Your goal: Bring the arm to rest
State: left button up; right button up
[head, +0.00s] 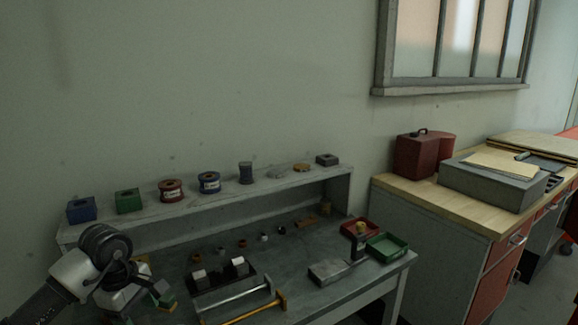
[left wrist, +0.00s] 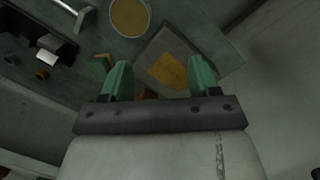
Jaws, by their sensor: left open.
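My left arm (head: 75,275) comes in from the lower left in the head view, bent over the left end of the grey workbench. My left gripper (head: 162,294) is low over the bench there, partly hidden by its own wrist. In the left wrist view its two green fingertips (left wrist: 160,80) stand wide apart with nothing held between them. Beyond the fingertips lie a grey plate with a yellowish patch (left wrist: 168,70) and a round yellowish disc (left wrist: 130,16). My right gripper is not in view.
The workbench (head: 300,240) carries a black tray with white pieces (head: 238,267), a yellow-handled tool (head: 250,309), a grey vise-like block (head: 336,270), and red (head: 352,227) and green (head: 388,246) bins. Its raised shelf (head: 225,190) holds spools and blocks. A wooden-topped cabinet (head: 440,205) stands right.

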pick_arm(q)
jog(key=s+d+r+n+t+h, duration=0.2)
jog(key=d+n+h, duration=0.1)
jog(key=d+h, duration=0.65)
jog(key=s+d+r+n+t+h, duration=0.15)
jog(key=d+n+h, duration=0.35)
jog(key=d, duration=0.7)
jog(key=a+r+n+t+y, duration=0.1)
jog(key=a+n+t+y, duration=0.25)
jog(key=n+t, duration=0.7)
jog(key=a+r+n+t+y, duration=0.1)
jog(key=a+n+t+y, duration=0.4)
jog(key=n, duration=1)
jog(key=s+a+f+n+g+y, duration=0.4)
jog(key=f+n+y, duration=0.5)
jog(key=n, duration=0.4)
jog(key=s+f+n+g+h, duration=0.1)
jog(key=s+f+n+g, duration=0.4)
jog(key=s, duration=0.5)
jog(key=s+f+n+g+h, duration=0.1)
jog(key=s+f+n+g, duration=0.2)
jog(key=s+f+g, duration=0.6)
notch_tip(320, 180, down, 26)
jog(key=s, duration=0.2)
jog(key=s+a+f, duration=0.3)
jog(key=s+f, duration=1.2)
jog(key=shift+s+g, duration=0.25)
jog(key=shift+g, duration=0.05)
